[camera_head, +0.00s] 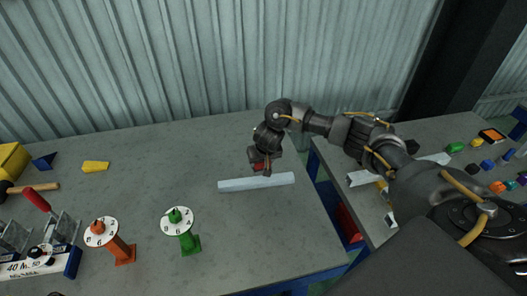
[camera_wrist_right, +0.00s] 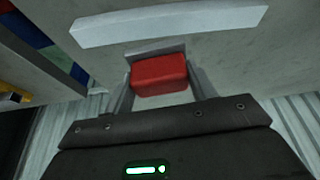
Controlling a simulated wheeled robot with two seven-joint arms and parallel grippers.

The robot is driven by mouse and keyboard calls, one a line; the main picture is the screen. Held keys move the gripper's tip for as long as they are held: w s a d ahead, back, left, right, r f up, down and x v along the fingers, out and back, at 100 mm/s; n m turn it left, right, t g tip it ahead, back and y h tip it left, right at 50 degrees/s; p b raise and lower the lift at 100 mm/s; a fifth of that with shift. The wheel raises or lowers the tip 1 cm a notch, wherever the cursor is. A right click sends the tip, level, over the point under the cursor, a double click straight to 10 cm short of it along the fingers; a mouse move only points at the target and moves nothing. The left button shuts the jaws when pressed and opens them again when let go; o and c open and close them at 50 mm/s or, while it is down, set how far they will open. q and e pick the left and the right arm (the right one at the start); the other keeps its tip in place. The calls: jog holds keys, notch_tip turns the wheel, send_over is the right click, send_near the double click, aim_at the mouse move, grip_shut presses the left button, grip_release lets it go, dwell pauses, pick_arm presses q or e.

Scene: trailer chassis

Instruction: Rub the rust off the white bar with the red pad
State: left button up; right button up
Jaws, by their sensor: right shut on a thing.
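The white bar (camera_head: 256,182) lies flat on the grey table, right of its middle; it also shows across the top of the right wrist view (camera_wrist_right: 168,24). No rust patch can be made out on it. My right gripper (camera_head: 260,166) is just behind the bar, pointing down. It is shut on the red pad (camera_wrist_right: 158,75), which sits between its two fingers. In the head view only a little red of the pad shows. Whether the pad touches the table cannot be told; it appears apart from the bar. My left gripper is not in view.
An orange dial post (camera_head: 122,248) and a green dial post (camera_head: 190,243) stand left of the bar. A hammer (camera_head: 36,187) and yellow block (camera_head: 96,166) lie farther left. A second table at right holds several coloured blocks. A gap separates the tables.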

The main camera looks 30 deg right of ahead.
jog(key=shift+r+p, duration=1.15)
jog(key=shift+r, duration=0.05)
jog(key=shift+a, duration=0.1)
